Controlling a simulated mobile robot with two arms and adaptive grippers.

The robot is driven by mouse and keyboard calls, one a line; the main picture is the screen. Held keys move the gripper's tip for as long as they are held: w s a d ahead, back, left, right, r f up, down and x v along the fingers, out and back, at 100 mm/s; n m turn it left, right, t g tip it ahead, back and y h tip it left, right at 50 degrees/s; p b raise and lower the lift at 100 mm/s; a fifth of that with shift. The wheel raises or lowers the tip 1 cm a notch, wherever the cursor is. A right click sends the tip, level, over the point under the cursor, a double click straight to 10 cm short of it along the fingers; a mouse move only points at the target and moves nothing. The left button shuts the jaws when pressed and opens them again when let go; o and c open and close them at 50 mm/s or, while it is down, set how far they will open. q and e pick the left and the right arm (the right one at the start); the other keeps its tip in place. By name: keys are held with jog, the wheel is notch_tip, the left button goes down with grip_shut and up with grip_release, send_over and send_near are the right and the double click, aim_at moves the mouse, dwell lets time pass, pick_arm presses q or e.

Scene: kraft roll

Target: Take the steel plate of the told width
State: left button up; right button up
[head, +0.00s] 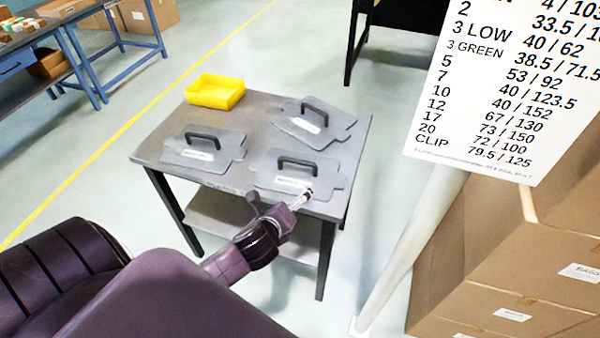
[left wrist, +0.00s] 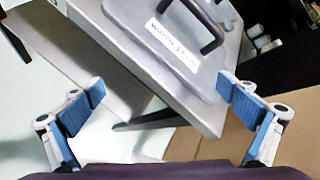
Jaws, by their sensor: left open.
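Three grey steel plates with black handles and white labels lie on a grey table (head: 232,181): a left plate (head: 178,155), a back right plate (head: 335,133) and a front plate (head: 265,180). My left gripper (head: 303,197) is at the table's front edge, by the near side of the front plate. In the left wrist view my left gripper (left wrist: 161,88) is open and empty, with a labelled plate (left wrist: 188,72) beyond its fingers. That label starts with "Width", but its number is too blurred to read surely. My right gripper is not in view.
A yellow bin (head: 215,92) stands at the table's back left corner. Cardboard boxes (head: 500,265) are stacked at the right, below a white sign (head: 510,90) with numbers. A blue workbench (head: 85,60) stands at the far left. The floor between is clear.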

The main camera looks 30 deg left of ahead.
aim_at(298, 163)
pick_arm(q)
jog(key=w+a+r+m+t, duration=0.1)
jog(key=w+m, duration=0.1)
jog(key=w+a+r+m, duration=0.1)
jog(key=m, duration=0.2)
jog(key=w+a+r+m+t, duration=0.1)
jog(key=w+r+m, duration=0.1)
jog(key=m, duration=0.1)
jog(key=shift+w+t, duration=0.3)
jog(key=shift+w, duration=0.05)
jog(key=shift+w+r+m, duration=0.15)
jog(key=shift+w+m, duration=0.1)
jog(key=shift+m, duration=0.25)
jog(key=shift+x, duration=1.1)
jog(key=shift+d+x, duration=0.2)
jog(key=shift+x, duration=2.6)
jog(key=shift+s, duration=0.1)
jog(key=shift+c, duration=0.3)
jog(key=c, duration=1.8)
jog(key=shift+c, duration=0.2)
jog(key=shift+r, duration=0.1)
